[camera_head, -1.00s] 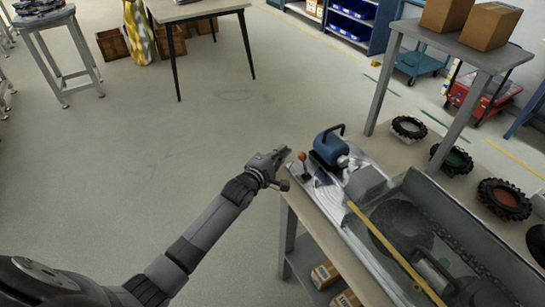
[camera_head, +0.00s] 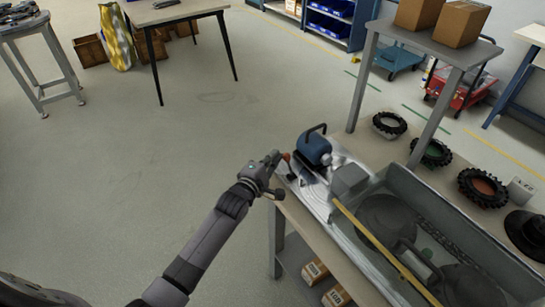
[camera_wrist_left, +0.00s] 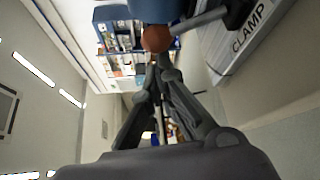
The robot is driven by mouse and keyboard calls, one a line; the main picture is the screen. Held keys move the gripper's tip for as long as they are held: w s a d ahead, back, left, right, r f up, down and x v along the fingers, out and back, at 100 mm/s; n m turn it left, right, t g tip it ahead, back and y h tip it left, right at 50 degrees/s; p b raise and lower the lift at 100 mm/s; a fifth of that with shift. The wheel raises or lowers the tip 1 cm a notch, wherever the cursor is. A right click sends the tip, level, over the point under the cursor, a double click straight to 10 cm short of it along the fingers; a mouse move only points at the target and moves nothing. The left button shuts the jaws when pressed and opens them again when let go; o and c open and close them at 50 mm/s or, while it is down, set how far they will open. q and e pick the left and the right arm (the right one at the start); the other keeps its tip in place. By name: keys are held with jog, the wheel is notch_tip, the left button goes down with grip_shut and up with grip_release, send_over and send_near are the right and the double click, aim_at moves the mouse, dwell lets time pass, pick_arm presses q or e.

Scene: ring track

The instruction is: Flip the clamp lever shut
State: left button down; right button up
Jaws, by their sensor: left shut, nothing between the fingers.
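The clamp lever has an orange-brown ball knob (camera_wrist_left: 156,38) on a grey rod (camera_wrist_left: 200,20), close in front of my fingertips in the left wrist view. In the head view the knob (camera_head: 286,157) sits at the near left end of the metal fixture plate (camera_head: 318,192). My left gripper (camera_head: 272,160) is shut and empty, right beside the knob; I cannot tell whether they touch. A grey block marked CLAMP (camera_wrist_left: 250,35) is at the upper right of the left wrist view. My right gripper is out of view.
A blue motor-like unit (camera_head: 314,148) with a black handle stands just behind the lever. A clear-walled tank (camera_head: 440,205) with a yellow bar (camera_head: 380,245) fills the bench to the right. Several black tyres (camera_head: 483,187) lie behind it. The floor left of the bench is clear.

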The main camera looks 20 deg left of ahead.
pick_arm(q)
jog(key=shift+s+d+r+m+t, duration=0.2)
jog(key=shift+d+r+m+t, duration=0.1)
jog(key=shift+m, duration=0.2)
jog(key=shift+s+d+r+m+t+b, duration=0.2)
jog(key=shift+s+d+m+t+b, duration=0.15)
jog(key=shift+m+b, duration=0.35)
jog(key=d+m+b, duration=0.1)
jog(key=s+m+t+b, duration=0.1)
jog(key=m, duration=0.1)
jog(key=s+d+m+t+h+b, duration=0.1)
jog(key=m, duration=0.1)
jog(key=shift+d+r+t, duration=0.25)
jog(key=shift+d+r, duration=0.1)
jog(key=shift+r, duration=0.05)
jog(key=shift+s+d+r+m+t+h+b, duration=0.1)
jog(key=shift+s+d+m+t+h+b, duration=0.15)
jog(key=shift+m, duration=0.3)
jog(key=shift+s+d+m+t+h+b, duration=0.15)
jog(key=shift+d+m+h+b, duration=0.15)
jog(key=shift+m, duration=0.25)
jog(key=shift+s+d, duration=0.15)
jog(key=shift+d, duration=0.05)
jog(key=shift+r, duration=0.1)
